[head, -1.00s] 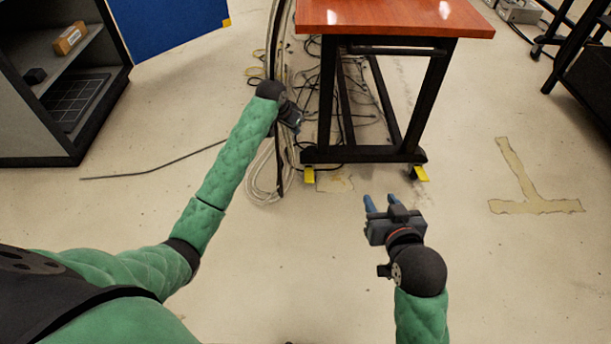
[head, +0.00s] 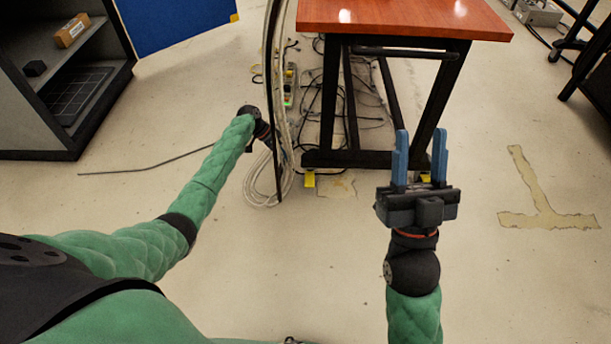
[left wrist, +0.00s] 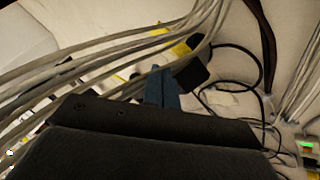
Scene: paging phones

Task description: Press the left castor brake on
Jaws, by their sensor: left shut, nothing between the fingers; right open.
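The left castor brake (head: 309,179) is a yellow pedal low at the near left foot of the wood-topped cart (head: 400,18). The right castor brake (head: 424,178) is yellow too, partly hidden behind my right gripper. My left gripper is left of the cart beside hanging cables; its fingers are hidden in the head view. In the left wrist view, the blue fingers of my left gripper (left wrist: 160,72) are together and empty. Yellow pieces (left wrist: 181,48) show beyond them; I cannot tell which is the brake. My right gripper (head: 420,140) is open and empty, fingers pointing at the cart.
A bundle of grey cables (head: 262,185) hangs between my left gripper and the cart; it also crosses the left wrist view (left wrist: 100,68). A grey shelf (head: 60,90) and a blue panel (head: 180,20) stand at left. The floor in front is clear.

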